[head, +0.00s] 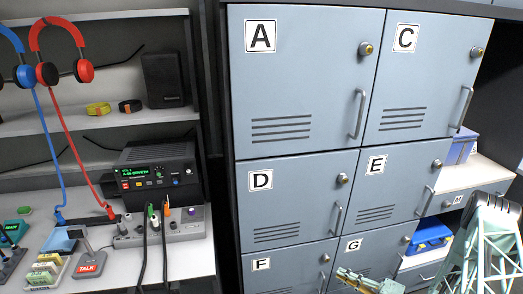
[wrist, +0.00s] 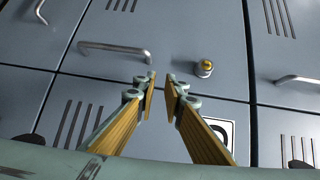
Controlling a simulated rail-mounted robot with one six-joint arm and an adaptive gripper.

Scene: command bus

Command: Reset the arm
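My gripper (wrist: 160,90) shows in the wrist view with its two yellow-padded fingers reaching up toward the grey-blue locker doors. A narrow gap stands between the fingertips, and nothing is between them. In the head view my gripper (head: 358,280) is at the bottom edge, in front of the lower lockers near door G (head: 375,250). It is partly cut off there. My pale green arm (head: 485,245) rises at the lower right. In the wrist view a locker handle (wrist: 115,48) and a brass lock (wrist: 204,68) lie beyond the fingertips; contact is not visible.
Locker doors A (head: 300,85), C (head: 415,75), D (head: 295,205) and E (head: 385,190) look closed. Headphones (head: 62,50) hang above. A blue case (head: 428,237) sits on the right shelf.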

